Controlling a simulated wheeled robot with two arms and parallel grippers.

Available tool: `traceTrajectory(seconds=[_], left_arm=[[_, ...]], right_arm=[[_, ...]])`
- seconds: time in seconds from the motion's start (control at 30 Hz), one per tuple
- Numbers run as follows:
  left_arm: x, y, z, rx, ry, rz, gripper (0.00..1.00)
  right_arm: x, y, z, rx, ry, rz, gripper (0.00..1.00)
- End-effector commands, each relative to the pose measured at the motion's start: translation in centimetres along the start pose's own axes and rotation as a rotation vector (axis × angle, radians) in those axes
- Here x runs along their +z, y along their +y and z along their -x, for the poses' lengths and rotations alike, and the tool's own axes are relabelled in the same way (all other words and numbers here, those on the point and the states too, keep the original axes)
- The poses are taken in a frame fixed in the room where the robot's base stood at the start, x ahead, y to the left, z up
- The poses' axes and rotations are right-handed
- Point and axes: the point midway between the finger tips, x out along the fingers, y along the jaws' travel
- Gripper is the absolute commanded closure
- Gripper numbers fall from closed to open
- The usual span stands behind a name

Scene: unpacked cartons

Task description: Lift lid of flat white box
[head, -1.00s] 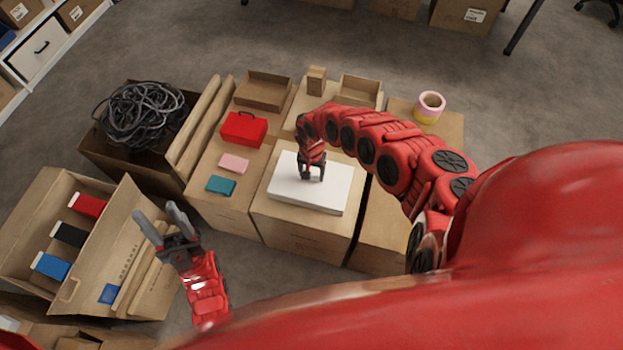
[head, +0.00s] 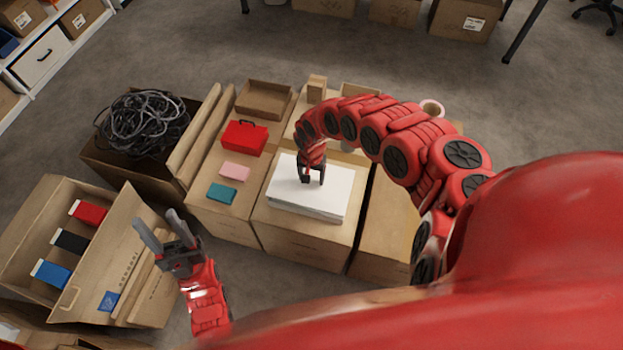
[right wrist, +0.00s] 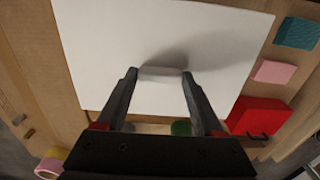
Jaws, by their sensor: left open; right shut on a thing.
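The flat white box (head: 325,217) lies on a brown carton in the middle of the head view. Its white lid (head: 285,190) shows a light side band below its front edge and appears slightly raised. My right gripper (head: 312,182) points down over the middle of the lid. In the right wrist view its fingers are shut on a small white grip (right wrist: 160,73) on the lid (right wrist: 110,50). My left gripper (head: 155,218) is open and empty over the flap of the open carton at left, apart from the white box.
A red case (head: 245,138), a pink block (head: 235,171) and a teal block (head: 221,194) sit on the carton to the left. A carton of cables (head: 142,125) stands beyond. An open carton (head: 28,240) holds red, black and blue items. Tape rolls (head: 432,106) are partly hidden behind my right arm.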

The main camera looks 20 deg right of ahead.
Motion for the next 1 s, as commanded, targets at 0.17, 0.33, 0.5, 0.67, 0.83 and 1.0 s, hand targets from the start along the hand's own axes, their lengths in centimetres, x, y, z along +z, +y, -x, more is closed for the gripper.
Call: traceTrajectory(seconds=[0.17, 0.33, 0.5, 0.67, 0.83, 1.0], left_arm=[[-0.1, 0.0, -0.7, 0.000, 0.000, 0.000, 0.50], [-0.3, -0.1, -1.7, 0.000, 0.000, 0.000, 0.50], [-0.6, -0.2, -3.5, 0.000, 0.000, 0.000, 0.50], [-0.9, -0.3, -5.3, 0.000, 0.000, 0.000, 0.50], [-1.1, -0.3, -6.5, 0.000, 0.000, 0.000, 0.50], [-1.2, -0.3, -7.0, 0.000, 0.000, 0.000, 0.50]], right_arm=[[3.9, 0.8, 0.4, 0.009, -0.006, 0.007, 0.93], [8.0, 1.6, 0.9, 0.011, -0.003, 0.006, 0.93], [11.0, 1.8, 1.4, 0.004, -0.010, 0.002, 0.93], [13.0, 2.0, 1.6, 0.003, -0.011, 0.002, 0.93], [14.6, 2.4, 1.5, 0.006, -0.011, 0.002, 0.93], [15.2, 2.4, 1.4, 0.004, -0.006, 0.001, 0.93]])
